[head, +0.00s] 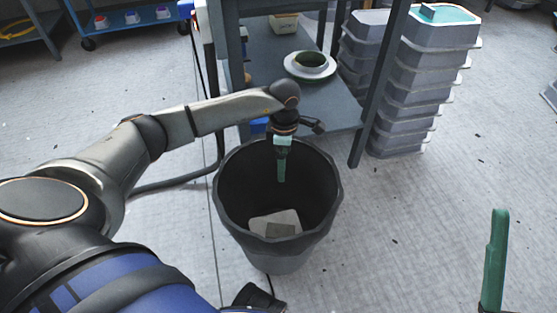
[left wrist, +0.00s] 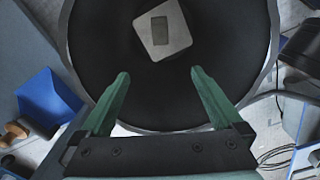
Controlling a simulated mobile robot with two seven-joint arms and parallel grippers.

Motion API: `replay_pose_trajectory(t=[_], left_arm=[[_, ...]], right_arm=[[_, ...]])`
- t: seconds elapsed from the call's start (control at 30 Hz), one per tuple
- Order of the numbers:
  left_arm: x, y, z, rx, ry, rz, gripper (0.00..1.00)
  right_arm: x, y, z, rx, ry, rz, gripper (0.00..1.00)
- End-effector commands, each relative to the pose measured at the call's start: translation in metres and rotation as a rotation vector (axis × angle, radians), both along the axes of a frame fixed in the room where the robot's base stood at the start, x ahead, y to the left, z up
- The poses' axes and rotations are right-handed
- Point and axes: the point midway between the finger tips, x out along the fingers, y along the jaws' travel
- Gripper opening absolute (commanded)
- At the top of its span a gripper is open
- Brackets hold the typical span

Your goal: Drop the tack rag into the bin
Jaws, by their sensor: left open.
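The dark grey bin (head: 228,200) stands on the floor, open at the top. Inside it, at the bottom, lies a pale squarish piece (head: 262,219) with a smaller grey-brown piece (head: 281,230) on it. Both also show in the left wrist view, the pale piece (left wrist: 178,26) and the darker piece (left wrist: 159,31). I cannot tell for sure which one is the tack rag. My left gripper (head: 281,180) points down over the bin's mouth. In the left wrist view its green fingers (left wrist: 160,74) are wide apart with nothing between them. A green finger of my right gripper (head: 494,262) shows at the lower right.
A grey workbench with a lower shelf (head: 264,65) stands behind the bin, bearing a round flanged mould (head: 310,65). Grey stacked tubs (head: 402,100) stand to its right. A blue cart (head: 140,17) is at the back left.

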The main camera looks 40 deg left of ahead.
Motion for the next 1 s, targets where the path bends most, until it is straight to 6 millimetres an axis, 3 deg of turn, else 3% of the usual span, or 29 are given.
replay_pose_trajectory(t=[0.5,0.7,1.0], left_arm=[[0.001,0.001,0.104,0.001,-0.004,0.0,1.0],[0.0,0.0,0.12,0.0,-0.002,-0.001,1.0],[0.0,0.0,0.121,0.0,-0.001,0.0,1.0]], right_arm=[[-0.002,-0.004,0.045,0.02,-0.017,0.003,1.0],[-0.003,-0.005,0.05,0.011,-0.03,-0.006,1.0],[-0.002,-0.007,0.05,0.018,-0.03,-0.015,1.0]])
